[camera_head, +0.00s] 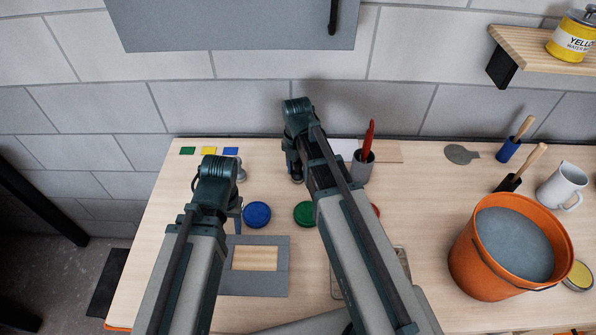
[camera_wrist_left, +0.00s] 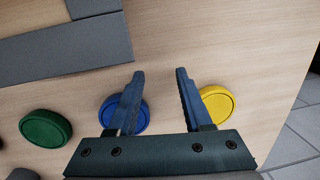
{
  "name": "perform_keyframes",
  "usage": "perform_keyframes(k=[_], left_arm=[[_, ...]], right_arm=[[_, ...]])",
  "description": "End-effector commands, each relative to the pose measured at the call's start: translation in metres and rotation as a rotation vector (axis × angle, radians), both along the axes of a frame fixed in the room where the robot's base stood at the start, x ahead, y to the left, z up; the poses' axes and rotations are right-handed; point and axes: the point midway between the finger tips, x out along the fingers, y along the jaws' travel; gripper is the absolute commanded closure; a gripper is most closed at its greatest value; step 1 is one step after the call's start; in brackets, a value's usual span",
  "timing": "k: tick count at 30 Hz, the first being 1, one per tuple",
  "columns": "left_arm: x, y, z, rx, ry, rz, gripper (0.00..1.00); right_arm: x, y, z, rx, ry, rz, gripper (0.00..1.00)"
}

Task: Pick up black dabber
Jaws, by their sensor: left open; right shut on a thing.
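The black dabber (camera_head: 509,184) has a pale wooden handle and is on the right of the table in the head view, just behind the orange bucket. Both grippers are far to its left. My left gripper (camera_head: 239,218) is low over the table beside the blue lid. In the left wrist view its two fingers (camera_wrist_left: 160,73) are apart with nothing between them. My right gripper (camera_head: 297,178) is near the back of the table, left of the grey cup, mostly hidden by its own arm. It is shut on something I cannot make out.
The orange bucket (camera_head: 478,262) with grey contents, the blue dabber (camera_head: 508,150) and a white mug (camera_head: 562,187) surround the black dabber. A grey cup (camera_head: 361,169) holds a red tool. Blue (camera_head: 256,214), green (camera_head: 304,213) and yellow (camera_wrist_left: 217,104) discs lie near a grey frame (camera_head: 280,268).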

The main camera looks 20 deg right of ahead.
Motion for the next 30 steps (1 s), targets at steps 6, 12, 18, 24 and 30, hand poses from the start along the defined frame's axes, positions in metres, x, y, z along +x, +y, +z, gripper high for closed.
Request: perform_keyframes(k=[6, 12, 18, 24, 30], left_arm=[[0.000, 0.000, 0.002, 0.000, 0.000, 0.000, 0.50], [0.000, 0.000, 0.013, 0.000, 0.000, 0.000, 0.50], [0.000, 0.000, 0.039, 0.000, 0.000, 0.000, 0.50], [0.000, 0.000, 0.072, 0.000, 0.000, -0.002, 0.50], [0.000, 0.000, 0.096, 0.000, 0.000, -0.002, 0.50]], right_arm=[[0.000, 0.000, 0.001, 0.000, 0.000, 0.000, 1.00], [0.000, 0.000, 0.013, 0.000, 0.000, 0.000, 1.00], [0.000, 0.000, 0.039, 0.000, 0.000, 0.000, 1.00], [0.000, 0.000, 0.072, 0.000, 0.000, 0.000, 1.00], [0.000, 0.000, 0.096, 0.000, 0.000, 0.000, 1.00]])
